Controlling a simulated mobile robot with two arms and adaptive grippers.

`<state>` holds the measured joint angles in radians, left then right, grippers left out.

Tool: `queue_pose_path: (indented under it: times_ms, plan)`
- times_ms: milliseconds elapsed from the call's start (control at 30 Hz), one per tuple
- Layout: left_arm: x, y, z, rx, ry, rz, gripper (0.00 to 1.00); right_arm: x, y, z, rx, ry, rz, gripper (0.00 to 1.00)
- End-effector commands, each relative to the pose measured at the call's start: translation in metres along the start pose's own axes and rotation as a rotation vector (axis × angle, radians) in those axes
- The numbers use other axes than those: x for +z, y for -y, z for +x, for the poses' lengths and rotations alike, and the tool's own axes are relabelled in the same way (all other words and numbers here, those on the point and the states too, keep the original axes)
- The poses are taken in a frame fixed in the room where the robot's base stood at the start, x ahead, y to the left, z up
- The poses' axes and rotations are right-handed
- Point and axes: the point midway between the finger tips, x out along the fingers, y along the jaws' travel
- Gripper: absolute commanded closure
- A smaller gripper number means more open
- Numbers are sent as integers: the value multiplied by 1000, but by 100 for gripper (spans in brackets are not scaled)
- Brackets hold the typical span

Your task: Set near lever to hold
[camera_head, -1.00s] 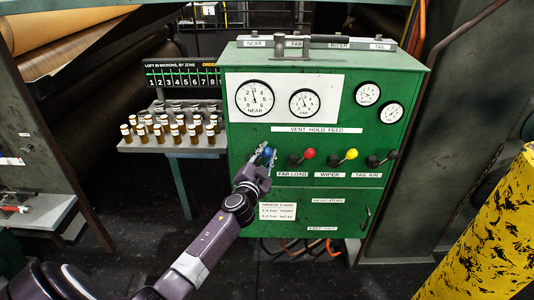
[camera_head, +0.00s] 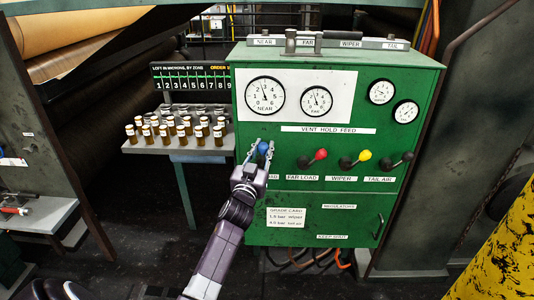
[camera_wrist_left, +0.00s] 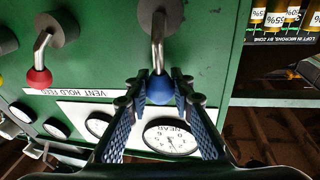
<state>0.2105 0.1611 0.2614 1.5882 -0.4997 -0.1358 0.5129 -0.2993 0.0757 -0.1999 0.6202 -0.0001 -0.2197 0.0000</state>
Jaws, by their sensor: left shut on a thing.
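The near lever (camera_wrist_left: 158,45) has a blue knob (camera_head: 263,147) and is leftmost in the row on the green cabinet. My left gripper (camera_head: 260,151) is shut on it, with the blue knob (camera_wrist_left: 160,88) between its fingers in the left wrist view. The lever points about straight up, while the red lever beside it leans right. The hub is mostly hidden in the head view. The VENT HOLD FEED label (camera_head: 328,129) is above the row. The NEAR gauge (camera_head: 264,95) is at upper left. My right gripper is not in view.
The red (camera_head: 321,154), yellow (camera_head: 365,155) and black (camera_head: 408,156) knobs stand to the right on the same panel. A shelf of small bottles (camera_head: 180,150) is just left of the cabinet. A yellow-black column (camera_head: 505,245) is at lower right.

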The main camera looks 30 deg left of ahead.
Motion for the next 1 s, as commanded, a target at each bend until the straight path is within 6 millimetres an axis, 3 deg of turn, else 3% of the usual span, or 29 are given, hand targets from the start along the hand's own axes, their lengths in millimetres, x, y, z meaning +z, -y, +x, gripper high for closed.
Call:
queue_pose_path:
  times_ms: [667,700,867,1000]
  plan:
    - [3,5,-2,-13,-8,-72,100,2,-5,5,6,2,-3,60]
    - [3,5,-2,-13,-8,-72,76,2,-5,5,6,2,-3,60]
    - [2,5,-1,-12,-9,-71,60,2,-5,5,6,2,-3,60]
    - [1,5,-1,-12,-11,-71,60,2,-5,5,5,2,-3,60]
